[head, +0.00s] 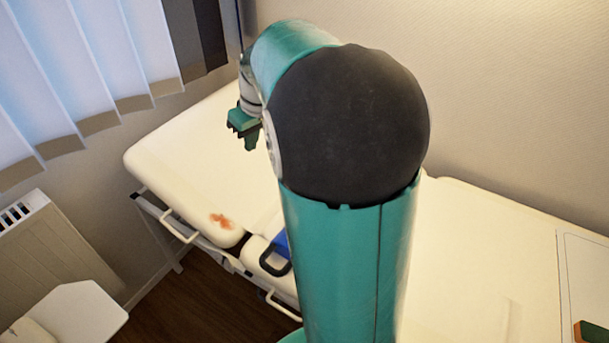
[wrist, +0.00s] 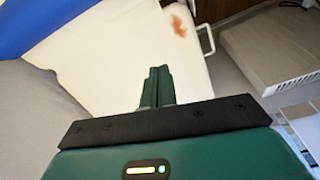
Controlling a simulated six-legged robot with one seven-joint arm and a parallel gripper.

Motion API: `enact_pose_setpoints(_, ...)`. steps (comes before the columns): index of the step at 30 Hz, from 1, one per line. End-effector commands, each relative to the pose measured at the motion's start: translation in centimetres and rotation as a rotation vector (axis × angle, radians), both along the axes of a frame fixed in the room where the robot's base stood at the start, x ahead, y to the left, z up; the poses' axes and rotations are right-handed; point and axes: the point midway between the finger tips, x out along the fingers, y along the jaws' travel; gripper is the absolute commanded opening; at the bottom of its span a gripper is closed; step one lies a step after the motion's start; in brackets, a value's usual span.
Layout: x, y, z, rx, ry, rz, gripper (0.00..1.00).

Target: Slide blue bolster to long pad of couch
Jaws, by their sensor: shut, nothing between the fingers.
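The blue bolster (wrist: 40,25) fills the top left corner of the wrist view, lying on or against the cream couch pad. In the head view only a small blue patch, likely its end (head: 281,243), shows beside my arm; the rest is hidden behind the arm. The couch has a cream pad on the left (head: 180,160), with a reddish stain (head: 221,221), and a cream surface on the right (head: 470,240). I cannot tell which is the long pad. My gripper (head: 250,142) is shut and empty over the left pad, apart from the bolster. Its fingers (wrist: 158,80) show together in the wrist view.
A radiator (head: 50,245) and a white seat-like object (head: 75,312) stand at the left. A wall runs behind the couch. A green object (head: 592,332) lies at the lower right.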

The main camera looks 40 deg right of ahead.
Motion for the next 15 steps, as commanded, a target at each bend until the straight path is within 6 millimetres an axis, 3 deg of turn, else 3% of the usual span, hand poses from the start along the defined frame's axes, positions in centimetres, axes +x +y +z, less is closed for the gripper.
enact_pose_setpoints(1,1.0,-2.0,-1.5,-0.004,0.022,-0.002,0.00)
enact_pose_setpoints(6,3.6,-7.8,-6.0,-0.026,0.073,0.029,0.00)
enact_pose_setpoints(15,5.9,-17.8,-16.1,-0.075,0.174,0.127,0.00)
